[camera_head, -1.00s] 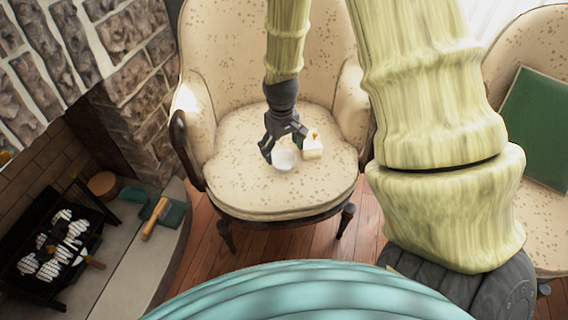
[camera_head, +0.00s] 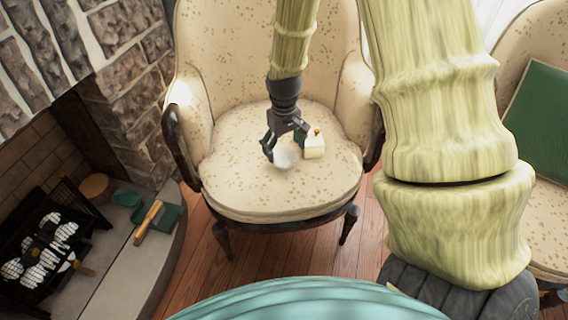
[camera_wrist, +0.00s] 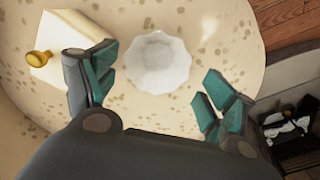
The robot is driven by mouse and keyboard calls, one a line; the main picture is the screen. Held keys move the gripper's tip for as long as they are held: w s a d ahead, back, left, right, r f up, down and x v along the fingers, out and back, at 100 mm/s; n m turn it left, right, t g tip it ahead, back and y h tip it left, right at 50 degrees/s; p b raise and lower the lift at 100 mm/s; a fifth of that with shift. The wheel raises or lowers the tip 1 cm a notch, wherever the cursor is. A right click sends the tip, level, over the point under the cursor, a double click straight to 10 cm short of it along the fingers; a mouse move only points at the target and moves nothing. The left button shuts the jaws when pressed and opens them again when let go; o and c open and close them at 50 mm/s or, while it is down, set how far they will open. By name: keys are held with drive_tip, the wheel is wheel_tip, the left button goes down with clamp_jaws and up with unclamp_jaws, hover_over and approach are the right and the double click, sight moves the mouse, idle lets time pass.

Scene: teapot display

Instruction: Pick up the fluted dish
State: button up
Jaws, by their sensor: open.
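The white fluted dish (camera_head: 286,158) sits on the seat of the cream armchair (camera_head: 235,190). In the wrist view the fluted dish (camera_wrist: 157,63) shows its scalloped rim, lying ahead of and between the two fingers. My gripper (camera_head: 284,150) is open and empty, just above and behind the dish in the head view. In the wrist view my gripper (camera_wrist: 155,93) has its teal fingertips spread to either side, with the dish just beyond them. I cannot tell the exact height gap.
A cream box with a gold knob (camera_head: 314,147) stands close to the right of the dish; this box (camera_wrist: 72,42) is beside the left finger in the wrist view. The chair has raised arms and a back. A stone fireplace with a hearth (camera_head: 120,262) is at left. A green panel (camera_head: 540,130) leans on another chair.

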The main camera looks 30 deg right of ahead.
sight(284, 164)
drive_tip(key=shift+w+d+f+b, duration=0.15)
drive_tip(key=shift+f+b, duration=0.4)
drive_tip(key=shift+f, duration=0.8)
drive_tip(key=shift+w+f+b, duration=0.1)
drive_tip(key=shift+f+b, duration=0.45)
drive_tip(key=shift+f, duration=0.75)
drive_tip(key=c, duration=0.8)
drive_tip(key=shift+r, duration=0.15)
